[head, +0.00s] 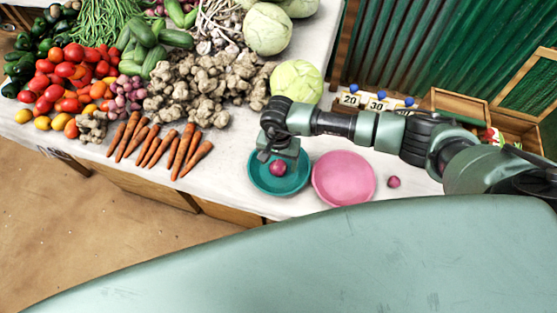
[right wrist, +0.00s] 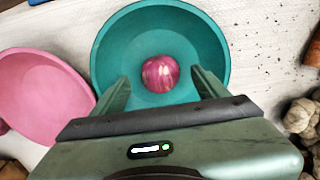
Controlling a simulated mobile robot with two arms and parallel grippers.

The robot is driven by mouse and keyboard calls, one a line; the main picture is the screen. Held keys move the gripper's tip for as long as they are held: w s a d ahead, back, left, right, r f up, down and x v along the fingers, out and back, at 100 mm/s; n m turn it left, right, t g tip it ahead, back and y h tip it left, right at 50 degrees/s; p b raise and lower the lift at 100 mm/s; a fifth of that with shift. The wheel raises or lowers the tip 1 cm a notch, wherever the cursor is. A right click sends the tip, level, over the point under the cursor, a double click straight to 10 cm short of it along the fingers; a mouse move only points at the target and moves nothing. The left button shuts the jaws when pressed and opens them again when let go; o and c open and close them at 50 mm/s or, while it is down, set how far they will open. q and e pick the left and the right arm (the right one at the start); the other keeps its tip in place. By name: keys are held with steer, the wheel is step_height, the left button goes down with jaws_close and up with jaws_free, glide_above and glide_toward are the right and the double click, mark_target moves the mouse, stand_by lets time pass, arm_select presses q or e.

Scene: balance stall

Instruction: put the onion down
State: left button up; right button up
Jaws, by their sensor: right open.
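A red onion (head: 278,168) rests in the teal bowl (head: 262,187) on the stall table. In the right wrist view the onion (right wrist: 160,73) lies on the floor of the teal bowl (right wrist: 110,50), near its middle. My right gripper (head: 275,156) is over the bowl, with its fingers spread. In the right wrist view the fingertips (right wrist: 157,82) stand apart on either side of the onion, with gaps, and do not visibly touch it. A second onion (head: 393,182) lies on the table to the right of the pink bowl. My left gripper is not in view.
The pink bowl (head: 344,178) stands close beside the teal bowl, on its right in the head view. Carrots (head: 160,146), ginger (head: 205,85) and a cabbage (head: 297,80) lie to the left and behind. Weights (head: 376,101) and a wooden crate (head: 455,103) stand at the back right.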

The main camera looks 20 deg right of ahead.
mark_target(279, 164)
step_height(279, 164, up, 7)
steer(key=p, duration=0.4)
stand_by(0.5)
